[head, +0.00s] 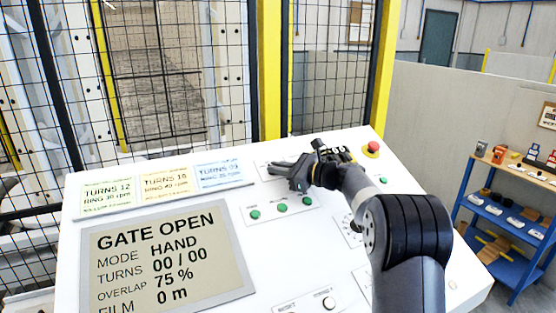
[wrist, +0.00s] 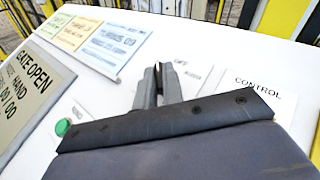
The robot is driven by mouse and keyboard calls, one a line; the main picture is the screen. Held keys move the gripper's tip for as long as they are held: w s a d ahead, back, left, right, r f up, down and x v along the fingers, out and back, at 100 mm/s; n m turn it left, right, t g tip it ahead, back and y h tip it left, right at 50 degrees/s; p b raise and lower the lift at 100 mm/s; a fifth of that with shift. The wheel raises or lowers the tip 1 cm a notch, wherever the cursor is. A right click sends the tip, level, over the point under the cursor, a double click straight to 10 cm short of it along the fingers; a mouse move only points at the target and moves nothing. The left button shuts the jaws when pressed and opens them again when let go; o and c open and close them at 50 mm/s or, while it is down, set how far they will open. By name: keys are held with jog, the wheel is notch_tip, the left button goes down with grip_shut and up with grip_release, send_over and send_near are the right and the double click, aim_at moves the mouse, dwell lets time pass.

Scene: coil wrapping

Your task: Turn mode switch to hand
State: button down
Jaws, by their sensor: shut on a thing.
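The white control panel (head: 335,240) has a large display (head: 168,256) reading GATE OPEN, MODE HAND, TURNS 00/00, OVERLAP 75 %. My gripper (head: 284,172) is at the panel's upper middle, just right of the small coloured cards. In the wrist view, my gripper (wrist: 158,78) has its two fingers close together, shut on the mode switch knob at the panel face. The knob is almost wholly hidden between the fingers, so its pointing direction cannot be seen.
Several green buttons (head: 281,208) lie just below my gripper. A red emergency button (head: 373,148) is at the panel's upper right. Three cards, one of them blue (head: 220,175), lie to the left. A mesh fence (head: 170,70) stands behind, and a blue shelf (head: 505,210) at the right.

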jog(key=shift+f+n+g+p, duration=0.4)
jog(key=shift+n+g, duration=0.1)
jog(key=shift+g, duration=0.2)
jog(key=c, duration=1.5)
grip_release()
jog(key=shift+s+r, duration=0.1)
jog(key=shift+w, duration=0.2)
jog(key=shift+r, duration=0.1)
jog(key=b+v, duration=0.2)
jog(key=v, duration=0.8)
jog(key=shift+s+d+b, duration=0.25)
jog(key=shift+d+b, duration=0.05)
jog(key=shift+d, duration=0.05)
